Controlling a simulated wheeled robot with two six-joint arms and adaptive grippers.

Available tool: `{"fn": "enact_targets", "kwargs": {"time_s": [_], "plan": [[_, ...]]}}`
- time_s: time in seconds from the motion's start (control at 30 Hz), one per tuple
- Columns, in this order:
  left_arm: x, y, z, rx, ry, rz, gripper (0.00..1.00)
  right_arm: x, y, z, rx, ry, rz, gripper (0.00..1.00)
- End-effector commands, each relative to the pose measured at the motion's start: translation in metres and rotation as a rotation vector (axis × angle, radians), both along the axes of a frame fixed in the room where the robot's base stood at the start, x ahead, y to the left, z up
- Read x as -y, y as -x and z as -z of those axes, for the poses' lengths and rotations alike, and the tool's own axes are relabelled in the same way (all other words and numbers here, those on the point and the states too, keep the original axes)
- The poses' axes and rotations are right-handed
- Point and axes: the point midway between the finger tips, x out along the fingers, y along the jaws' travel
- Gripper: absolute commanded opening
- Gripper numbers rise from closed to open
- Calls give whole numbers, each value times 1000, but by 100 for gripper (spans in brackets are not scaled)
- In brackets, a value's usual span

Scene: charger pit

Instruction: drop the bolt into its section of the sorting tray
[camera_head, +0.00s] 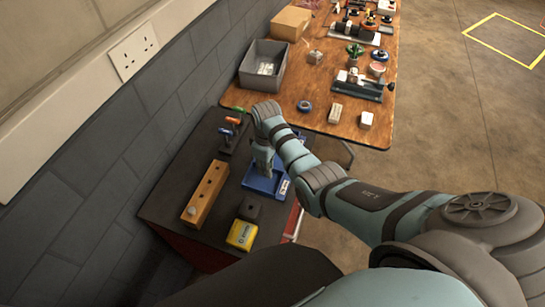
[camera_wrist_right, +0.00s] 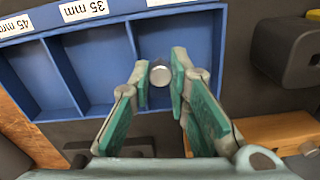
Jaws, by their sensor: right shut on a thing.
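The blue sorting tray (camera_head: 256,184) lies on the dark cabinet top in the head view. In the wrist view the tray (camera_wrist_right: 97,62) shows several sections, with white labels reading "45 mm" and "35 mm"; a third label is cut off at the top. My right gripper (camera_wrist_right: 161,82) is shut on the bolt (camera_wrist_right: 160,75), which shows end-on as a round grey metal face between the fingertips. It is over the section to the right of the "35 mm" one. My right gripper (camera_head: 264,170) also shows above the tray in the head view. My left gripper is out of view.
An orange-brown block with holes (camera_head: 205,192), a yellow box (camera_head: 241,235) and a dark block (camera_head: 249,208) stand near the tray. Screwdrivers in a rack (camera_head: 231,132) stand behind. A wooden table (camera_head: 318,115) with a grey bin (camera_head: 262,66) lies beyond.

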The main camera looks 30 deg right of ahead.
Motion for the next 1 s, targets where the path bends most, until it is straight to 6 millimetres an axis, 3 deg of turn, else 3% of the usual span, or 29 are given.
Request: {"fn": "enact_targets", "kwargs": {"time_s": [0.03, 0.07, 0.2, 0.37, 0.47, 0.53, 0.8, 1.0], "plan": [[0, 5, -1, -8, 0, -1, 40, 0, 0, -1, 0, 0, 0, 0], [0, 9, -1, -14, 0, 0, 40, 0, 0, -1, -1, 0, 0, 21], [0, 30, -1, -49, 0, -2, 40, 0, -1, -1, -4, 0, 0, 40], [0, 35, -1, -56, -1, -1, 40, 0, -1, -1, -5, 0, 0, 40], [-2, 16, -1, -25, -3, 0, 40, 0, -1, -1, -4, 1, 0, 40], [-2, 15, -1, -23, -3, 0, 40, 0, -2, -6, -1, 0, 0, 40], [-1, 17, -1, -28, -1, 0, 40, -1, -2, -61, 1, 1, -1, 40], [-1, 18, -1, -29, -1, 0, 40, -1, 0, -77, -3, 1, -1, 40]]}}
